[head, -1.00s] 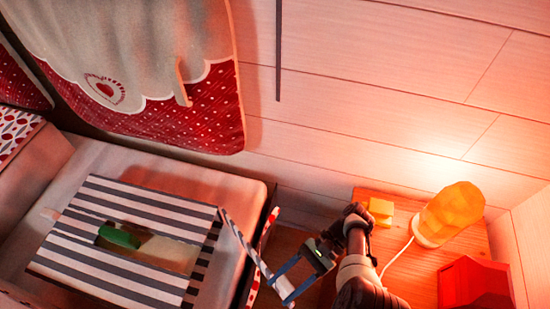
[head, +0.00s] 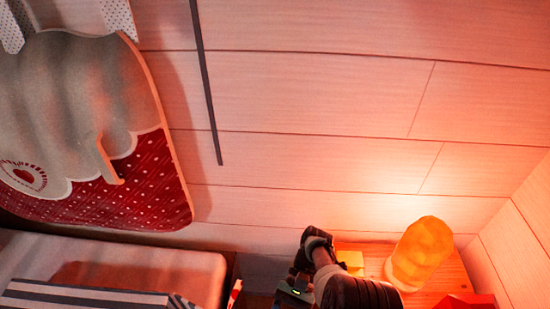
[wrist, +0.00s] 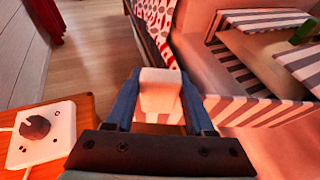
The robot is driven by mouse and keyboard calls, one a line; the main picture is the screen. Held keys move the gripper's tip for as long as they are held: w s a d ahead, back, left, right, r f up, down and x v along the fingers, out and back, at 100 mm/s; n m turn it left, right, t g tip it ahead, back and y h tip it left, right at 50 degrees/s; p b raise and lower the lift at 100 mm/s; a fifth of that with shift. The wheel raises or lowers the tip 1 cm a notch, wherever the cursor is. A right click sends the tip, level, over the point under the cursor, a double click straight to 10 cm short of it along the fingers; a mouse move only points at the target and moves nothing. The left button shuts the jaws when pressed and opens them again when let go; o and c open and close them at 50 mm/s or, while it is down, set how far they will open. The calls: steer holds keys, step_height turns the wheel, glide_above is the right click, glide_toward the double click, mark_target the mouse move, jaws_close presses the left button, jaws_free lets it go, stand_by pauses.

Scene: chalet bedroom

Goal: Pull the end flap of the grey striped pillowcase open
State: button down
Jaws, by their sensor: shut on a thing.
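The grey striped pillowcase (head: 85,297) lies on the bed, cut off at the lower left of the head view. In the wrist view its striped top (wrist: 240,72) is at the right, with a rectangular opening and a bit of something green (wrist: 304,32) inside. My gripper (wrist: 160,92) is shut on a pale piece of the end flap (wrist: 160,99) between its blue fingers, beside the bed. A striped strip runs rightward from behind the fingers. In the head view my gripper is mostly below the bottom edge.
A wooden nightstand (head: 443,275) holds a glowing orange lamp (head: 420,253), a yellow block (head: 350,261) and a red object (head: 467,301). A white box with a dark knob (wrist: 37,127) is left of my gripper. Wooden floor (wrist: 97,50) lies beyond.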

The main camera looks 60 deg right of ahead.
steer(key=shift+c, duration=1.2)
jaws_free()
